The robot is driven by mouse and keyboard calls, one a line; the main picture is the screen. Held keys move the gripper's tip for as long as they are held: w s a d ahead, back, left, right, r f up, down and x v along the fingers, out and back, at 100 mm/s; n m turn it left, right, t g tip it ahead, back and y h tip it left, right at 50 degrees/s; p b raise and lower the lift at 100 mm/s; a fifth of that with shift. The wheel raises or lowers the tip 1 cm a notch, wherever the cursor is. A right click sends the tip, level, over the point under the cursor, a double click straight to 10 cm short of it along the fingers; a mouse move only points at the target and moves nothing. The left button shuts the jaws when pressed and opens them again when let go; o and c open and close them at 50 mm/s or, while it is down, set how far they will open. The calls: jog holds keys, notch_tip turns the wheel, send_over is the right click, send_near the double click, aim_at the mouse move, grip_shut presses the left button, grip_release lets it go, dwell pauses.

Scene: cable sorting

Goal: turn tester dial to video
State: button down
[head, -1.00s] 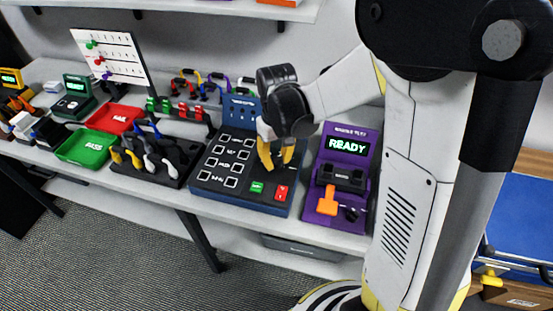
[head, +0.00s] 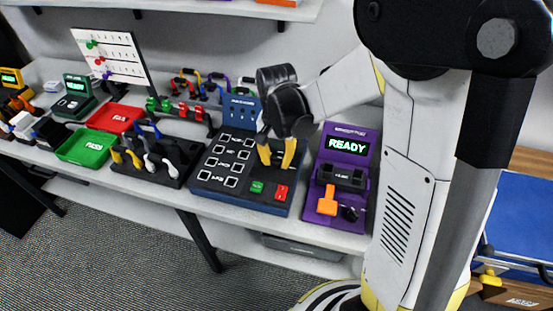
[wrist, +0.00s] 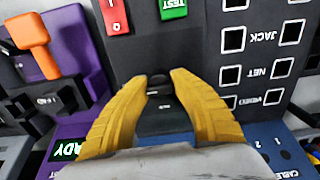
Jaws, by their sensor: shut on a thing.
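The tester is a dark blue sloped box (head: 212,187) in the middle of the bench in the head view, with labelled white squares, a green TEST button (wrist: 173,8) and a red button (wrist: 114,15). My gripper (head: 276,162) points down over its right half, with two yellow fingers. In the wrist view, my gripper (wrist: 162,82) is shut on a small dark knob, the dial (wrist: 160,95), between the fingers. The fingers hide most of it, so I cannot tell its setting. A VIDEO label (wrist: 260,99) shows to the right of the fingers.
A purple box (head: 322,215) with a READY screen and an orange lever (head: 327,200) stands close to the right of the tester. A black rack of plugs (head: 150,170) and a green tray (head: 86,148) lie to the left.

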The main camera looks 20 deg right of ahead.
aim_at(277, 157)
jog(key=shift+m, duration=0.3)
jog(key=c, duration=1)
grip_release()
notch_tip(277, 157, up, 12)
jog(key=s+r+n+t, duration=0.1)
jog(key=s+n+t, duration=0.1)
jog(key=s, duration=0.2)
jog(key=s+n+t, duration=0.2)
jog(key=s+n, duration=0.1)
jog(key=s, duration=0.1)
jog(key=s+r+n+t, duration=0.1)
jog(key=s+n+t, duration=0.1)
jog(key=s+t, duration=0.1)
jog(key=shift+s+r, duration=0.3)
jog(key=shift+s, duration=0.6)
